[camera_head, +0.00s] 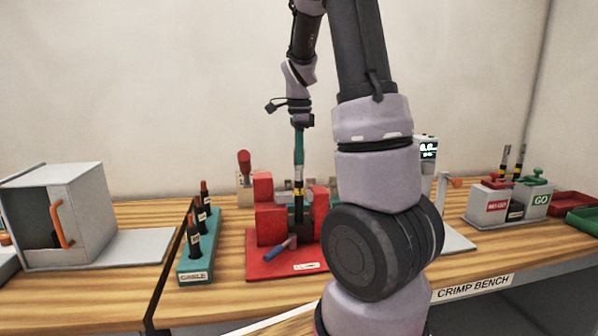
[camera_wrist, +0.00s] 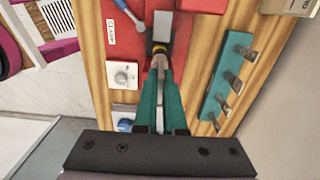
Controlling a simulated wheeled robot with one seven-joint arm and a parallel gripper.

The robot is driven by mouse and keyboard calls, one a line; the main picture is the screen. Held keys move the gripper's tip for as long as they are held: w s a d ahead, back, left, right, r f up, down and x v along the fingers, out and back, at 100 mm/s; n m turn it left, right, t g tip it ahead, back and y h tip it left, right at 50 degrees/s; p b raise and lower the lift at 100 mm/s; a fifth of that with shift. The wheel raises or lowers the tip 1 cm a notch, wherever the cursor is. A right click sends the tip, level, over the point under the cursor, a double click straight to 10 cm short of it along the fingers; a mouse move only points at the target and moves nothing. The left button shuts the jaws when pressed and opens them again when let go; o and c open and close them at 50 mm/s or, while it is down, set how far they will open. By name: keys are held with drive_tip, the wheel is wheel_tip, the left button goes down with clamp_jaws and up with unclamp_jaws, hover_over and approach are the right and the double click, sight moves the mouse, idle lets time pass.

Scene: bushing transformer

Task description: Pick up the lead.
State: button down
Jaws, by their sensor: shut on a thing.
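My gripper (camera_head: 299,163) points straight down above the red fixture (camera_head: 262,268), and its teal fingers are closed together at the tips. It is shut on the lead (camera_head: 299,190), a thin dark upright piece with a yellow band. The lead's lower end is between the red blocks of the fixture, and I cannot tell whether it touches the fixture. In the wrist view the fingertips (camera_wrist: 160,63) meet at the lead's end (camera_wrist: 160,48), in front of a grey block; most of the lead is hidden there.
A blue-handled tool (camera_head: 273,254) lies on the fixture's base. A teal cable rack (camera_head: 196,266) with several dark pieces stands left, beside a grey box (camera_head: 80,205) with an orange handle. Go and no-go gauges (camera_head: 490,205) stand right. My arm hides the bench's middle right.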

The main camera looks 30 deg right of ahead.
wheel_tip(320, 180, up, 28)
idle(0.9)
